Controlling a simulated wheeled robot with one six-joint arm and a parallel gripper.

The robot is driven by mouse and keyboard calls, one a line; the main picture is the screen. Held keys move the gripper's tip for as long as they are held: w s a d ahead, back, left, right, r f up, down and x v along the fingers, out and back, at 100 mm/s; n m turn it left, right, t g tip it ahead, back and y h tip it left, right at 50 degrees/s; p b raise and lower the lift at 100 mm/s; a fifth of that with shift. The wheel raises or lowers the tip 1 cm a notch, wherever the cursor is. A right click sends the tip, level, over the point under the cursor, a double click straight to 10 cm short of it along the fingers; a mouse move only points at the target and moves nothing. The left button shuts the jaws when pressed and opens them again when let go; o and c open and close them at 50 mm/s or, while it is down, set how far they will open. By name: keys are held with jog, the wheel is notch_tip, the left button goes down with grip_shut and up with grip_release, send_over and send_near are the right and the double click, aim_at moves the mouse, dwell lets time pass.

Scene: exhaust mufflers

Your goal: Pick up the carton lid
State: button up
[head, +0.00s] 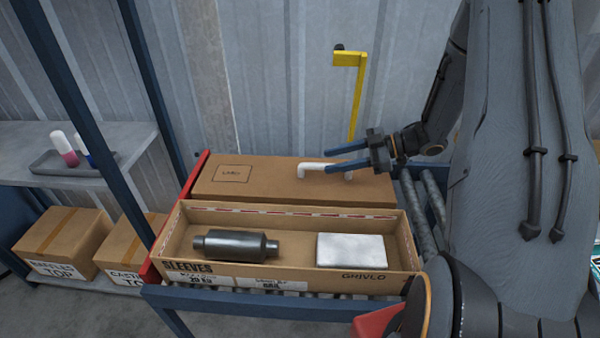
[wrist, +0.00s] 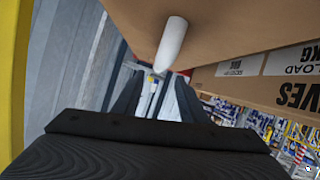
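The carton lid (head: 262,188) is a flat brown cardboard panel with a white bar handle (head: 308,168) on top. It lies behind the open carton (head: 172,238) in the head view. My gripper (head: 326,160) is over the lid at the handle, its two blue fingers apart and pointing left. The upper finger is above the handle and the lower one crosses in front of part of it. In the wrist view the white handle (wrist: 172,44) shows just beyond the spread fingertips (wrist: 157,82), with the lid's brown surface (wrist: 222,25) behind it. I cannot tell whether a finger touches the handle.
The open carton holds a dark muffler (head: 236,245) and a silver-white packet (head: 350,250). It sits on a roller conveyor with a red side plate (head: 182,205). A yellow post (head: 357,95) stands behind. Shelves with a tray (head: 72,162) and closed boxes (head: 62,242) are left.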

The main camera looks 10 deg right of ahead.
aim_at(316, 164)
jog(key=shift+t, duration=0.3)
jog(key=shift+p+x, duration=0.85)
jog(key=shift+x, duration=2.25)
grip_shut()
